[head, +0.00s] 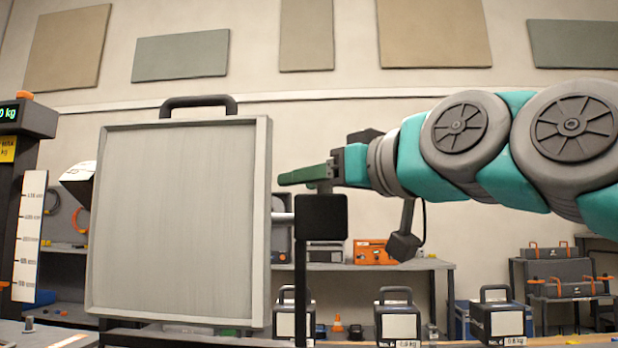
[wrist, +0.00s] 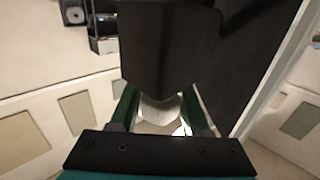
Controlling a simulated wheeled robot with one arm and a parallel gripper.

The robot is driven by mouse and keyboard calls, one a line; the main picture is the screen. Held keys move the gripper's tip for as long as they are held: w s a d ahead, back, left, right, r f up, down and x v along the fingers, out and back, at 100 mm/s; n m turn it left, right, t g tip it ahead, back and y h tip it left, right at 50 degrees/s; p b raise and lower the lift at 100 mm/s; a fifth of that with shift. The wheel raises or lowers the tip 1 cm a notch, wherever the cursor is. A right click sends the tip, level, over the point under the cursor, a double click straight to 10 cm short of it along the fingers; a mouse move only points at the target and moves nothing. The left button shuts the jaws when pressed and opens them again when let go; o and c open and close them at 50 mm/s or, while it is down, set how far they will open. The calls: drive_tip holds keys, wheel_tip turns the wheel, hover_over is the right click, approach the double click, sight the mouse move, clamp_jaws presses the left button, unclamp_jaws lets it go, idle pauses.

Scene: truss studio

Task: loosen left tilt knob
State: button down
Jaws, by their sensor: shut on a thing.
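A large light panel (head: 180,220) in a pale frame stands upright at the left, with a black handle on top. A silver rod (head: 283,216) joins its right edge to a black block (head: 321,217) on a dark post. My gripper (head: 305,178) reaches in from the right with green fingers, just above the block and beside the panel's edge. In the wrist view my gripper (wrist: 160,112) is shut on a pale, rounded thing (wrist: 160,110), seemingly the left tilt knob. The black block (wrist: 165,50) hides part of it. The knob does not show in the head view.
The dark back of the panel (wrist: 245,60) is close on the right in the wrist view. Black weights (head: 397,318) with handles stand low in front. A shelf (head: 400,265) with an orange case is behind. A scale column (head: 30,230) stands at far left.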

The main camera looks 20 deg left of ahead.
drive_tip(key=shift+s+r+n+g+y+p, duration=0.2)
drive_tip(key=shift+r+n+g+y+p, duration=0.2)
drive_tip(key=shift+n+g+p, duration=0.55)
drive_tip(key=n+g+p, duration=0.1)
drive_tip(key=g+p, duration=0.1)
drive_tip(key=shift+s+a+r+y+p, duration=0.1)
drive_tip(key=shift+s+y+p, duration=0.05)
drive_tip(key=shift+y+p, duration=0.2)
drive_tip(key=n+g+p, duration=0.1)
drive_tip(key=g+p, duration=0.1)
drive_tip(key=g, duration=0.1)
drive_tip(key=shift+s+a+n, duration=0.1)
drive_tip(key=shift+s+n, duration=0.1)
drive_tip(key=shift+n, duration=0.15)
drive_tip(key=n+g, duration=0.2)
drive_tip(key=g, duration=0.1)
drive_tip(key=n+g+p, duration=0.1)
drive_tip(key=g, duration=0.1)
drive_tip(key=shift+s+f, duration=0.35)
drive_tip(key=shift+f, duration=0.05)
drive_tip(key=shift+s+f+n+g+h, duration=0.1)
drive_tip(key=shift+s+n+g+h, duration=0.15)
drive_tip(key=shift+n+g, duration=0.35)
drive_tip(key=shift+s+n+g+h, duration=0.1)
drive_tip(key=shift+n+g+h, duration=0.25)
drive_tip(key=shift+g, duration=0.4)
drive_tip(key=shift+s+d+n+g, duration=0.1)
drive_tip(key=shift+d+n+g, duration=0.1)
drive_tip(key=shift+n+g, duration=0.3)
